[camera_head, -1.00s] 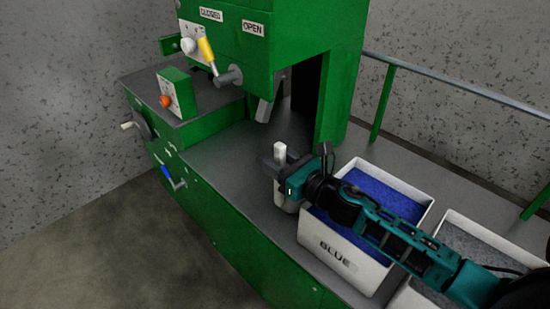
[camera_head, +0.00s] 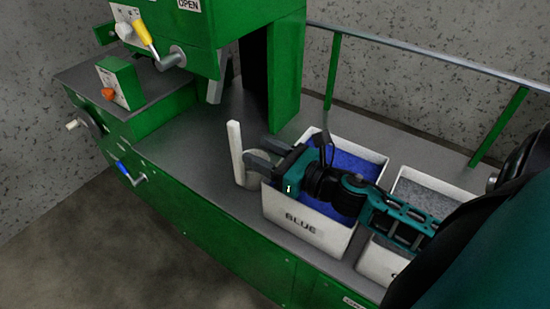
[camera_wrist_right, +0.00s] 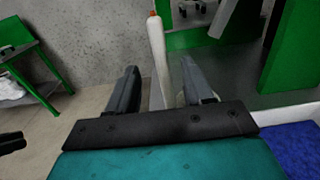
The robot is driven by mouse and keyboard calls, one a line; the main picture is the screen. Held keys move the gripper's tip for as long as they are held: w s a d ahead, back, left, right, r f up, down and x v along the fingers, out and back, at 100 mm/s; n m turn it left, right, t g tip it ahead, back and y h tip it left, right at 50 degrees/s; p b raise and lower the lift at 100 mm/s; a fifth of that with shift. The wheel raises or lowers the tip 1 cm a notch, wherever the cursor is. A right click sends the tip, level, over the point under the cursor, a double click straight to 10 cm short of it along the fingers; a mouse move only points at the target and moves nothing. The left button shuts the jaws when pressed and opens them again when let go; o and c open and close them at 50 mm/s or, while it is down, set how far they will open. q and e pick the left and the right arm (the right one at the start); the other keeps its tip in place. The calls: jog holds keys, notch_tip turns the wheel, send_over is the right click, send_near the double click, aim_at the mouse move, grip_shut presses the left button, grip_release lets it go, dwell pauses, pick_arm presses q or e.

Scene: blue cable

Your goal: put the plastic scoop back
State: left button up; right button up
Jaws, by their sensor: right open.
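The plastic scoop (camera_head: 235,152) is white and stands on the grey machine ledge with its long handle upright. Its rounded lower part shows beside the handle, partly hidden by my right gripper (camera_head: 249,151). My right gripper is open, just right of the handle in the head view. I cannot tell whether a finger touches the scoop.
A white box marked BLUE (camera_head: 306,225) with blue granules stands under my right arm. Another white box (camera_head: 378,264) with grey granules is to its right. The green machine (camera_head: 265,22) and a railing (camera_head: 420,62) stand behind. The ledge left of the scoop is clear.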

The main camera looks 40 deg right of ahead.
pick_arm(q)
jog(key=shift+w+d+r, duration=0.1)
jog(key=shift+w+r, duration=0.25)
jog(key=shift+w, duration=0.05)
pick_arm(e)
jog(key=shift+v, duration=1.45)
pick_arm(q)
jog(key=shift+s+f, duration=0.2)
